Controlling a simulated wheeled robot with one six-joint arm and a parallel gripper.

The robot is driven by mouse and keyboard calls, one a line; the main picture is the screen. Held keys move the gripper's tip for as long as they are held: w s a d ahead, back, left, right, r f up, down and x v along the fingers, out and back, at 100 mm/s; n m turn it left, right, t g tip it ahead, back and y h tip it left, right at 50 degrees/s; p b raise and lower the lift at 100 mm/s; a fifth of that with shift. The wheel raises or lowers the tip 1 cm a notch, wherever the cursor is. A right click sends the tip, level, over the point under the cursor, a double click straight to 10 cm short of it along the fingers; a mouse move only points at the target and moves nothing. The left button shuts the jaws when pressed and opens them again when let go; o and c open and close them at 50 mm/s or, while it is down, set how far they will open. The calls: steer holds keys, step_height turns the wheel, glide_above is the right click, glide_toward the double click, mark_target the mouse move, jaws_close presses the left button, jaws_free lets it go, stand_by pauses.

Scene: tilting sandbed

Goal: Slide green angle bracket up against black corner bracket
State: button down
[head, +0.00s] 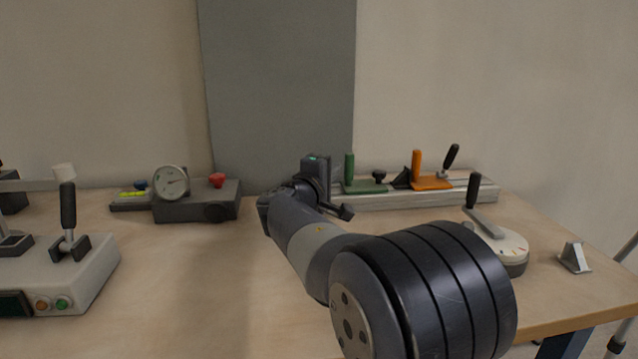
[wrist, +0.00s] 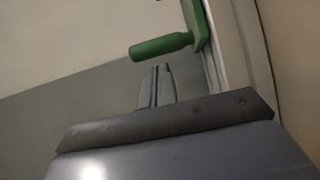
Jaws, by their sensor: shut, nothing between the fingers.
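The green angle bracket (head: 365,187) sits on the pale rail at the back of the table, with an upright green handle and a black knob. The black corner bracket (head: 402,179) stands just to its right on the same rail; I cannot tell whether the two touch. In the wrist view my gripper (wrist: 161,68) is shut and empty, its fingertips just short of the green handle (wrist: 160,47). I cannot tell whether they touch it. In the head view my wrist is left of the green bracket, and my fingertips are not clearly visible.
An orange bracket (head: 431,183) with a black lever sits right of the black bracket on the rail (head: 420,200). A round dial base with a lever (head: 512,246) and a small metal wedge (head: 574,257) are front right. A gauge block (head: 198,203) is left.

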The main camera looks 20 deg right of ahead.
mark_target(349, 168)
steer(key=shift+d, duration=0.35)
steer(key=shift+s+d+f+b, duration=0.1)
steer(key=shift+s+d+b, duration=0.15)
steer(key=shift+d+b, duration=0.5)
steer(key=shift+s+d, duration=0.15)
steer(key=shift+d, duration=0.2)
steer(key=shift+a, duration=0.15)
